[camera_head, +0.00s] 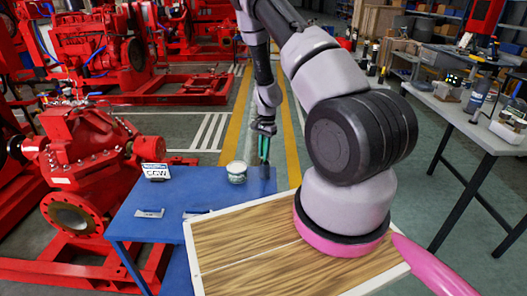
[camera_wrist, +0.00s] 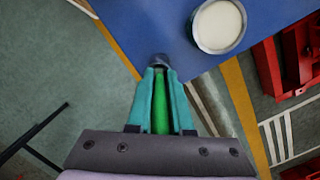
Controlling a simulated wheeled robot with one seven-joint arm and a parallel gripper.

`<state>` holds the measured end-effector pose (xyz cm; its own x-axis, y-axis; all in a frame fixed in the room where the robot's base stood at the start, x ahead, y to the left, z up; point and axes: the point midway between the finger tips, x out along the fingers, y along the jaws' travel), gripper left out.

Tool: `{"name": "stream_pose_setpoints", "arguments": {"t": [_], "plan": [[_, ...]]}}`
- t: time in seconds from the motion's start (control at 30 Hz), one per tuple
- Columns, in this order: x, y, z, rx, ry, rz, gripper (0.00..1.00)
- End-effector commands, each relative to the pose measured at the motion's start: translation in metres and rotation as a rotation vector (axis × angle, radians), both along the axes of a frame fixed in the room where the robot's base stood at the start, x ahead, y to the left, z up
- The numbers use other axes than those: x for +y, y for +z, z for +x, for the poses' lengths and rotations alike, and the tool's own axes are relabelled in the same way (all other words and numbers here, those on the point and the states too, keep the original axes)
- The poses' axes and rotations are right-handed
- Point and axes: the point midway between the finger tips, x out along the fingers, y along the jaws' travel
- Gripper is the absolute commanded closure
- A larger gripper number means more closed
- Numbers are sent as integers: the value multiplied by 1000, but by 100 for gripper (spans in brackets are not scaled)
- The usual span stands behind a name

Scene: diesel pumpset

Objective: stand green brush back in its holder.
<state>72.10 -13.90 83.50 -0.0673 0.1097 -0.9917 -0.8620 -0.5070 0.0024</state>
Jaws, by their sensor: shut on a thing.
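My gripper (camera_head: 264,150) points down over the right end of the blue table. Its teal fingers are shut on the green brush (camera_wrist: 161,105), whose green handle shows between them in the wrist view. A small dark grey end (camera_wrist: 158,61) shows just beyond the fingertips; I cannot tell whether it is the brush's head or a separate holder. A white round container (camera_head: 236,171) stands on the table just left of the gripper. It also shows in the wrist view (camera_wrist: 218,27), apart from the fingers. I cannot make out with certainty which thing is the holder.
The blue table (camera_head: 190,185) also bears a "CCW" sign (camera_head: 156,171) and small labels (camera_head: 150,213). A wood-topped surface (camera_head: 240,248) is in front. Red pump machinery (camera_head: 85,160) stands close at left. A grey workbench (camera_head: 455,112) is at right.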

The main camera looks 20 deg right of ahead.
Motion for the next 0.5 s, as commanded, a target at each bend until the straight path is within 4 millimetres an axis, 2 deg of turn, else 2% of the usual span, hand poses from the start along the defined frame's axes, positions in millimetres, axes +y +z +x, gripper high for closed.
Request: {"name": "stream_pose_setpoints", "arguments": {"t": [0.5], "plan": [[0,-10,0,0,0,0,100]]}}
